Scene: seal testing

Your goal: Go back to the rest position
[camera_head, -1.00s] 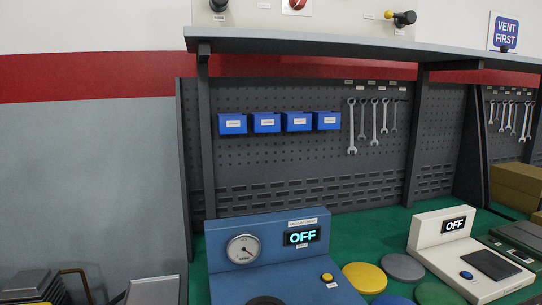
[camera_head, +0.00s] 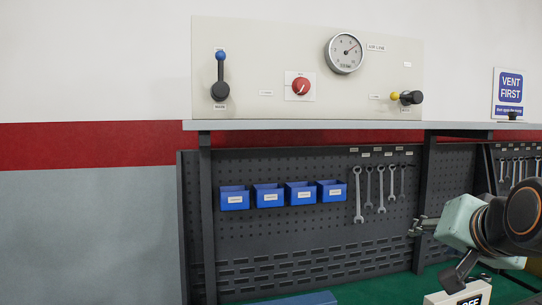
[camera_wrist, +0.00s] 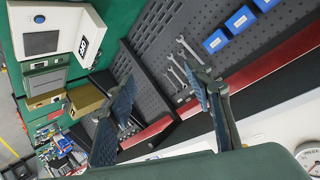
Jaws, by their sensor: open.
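My gripper (camera_wrist: 162,78) is open in the wrist view, with its two dark fingers spread apart. Nothing shows between them. In the head view, my arm (camera_head: 478,225) reaches in from the right edge, in front of the right part of the pegboard and above the green bench top. In that view it partly covers the white device (camera_head: 470,295) with the OFF display.
A shelf (camera_head: 300,125) runs above the pegboard (camera_head: 290,225). A panel (camera_head: 260,50) with a gauge (camera_head: 344,53), levers and a red knob stands above it. Blue bins (camera_head: 268,196) and wrenches (camera_head: 358,195) hang below. The left wall area is clear.

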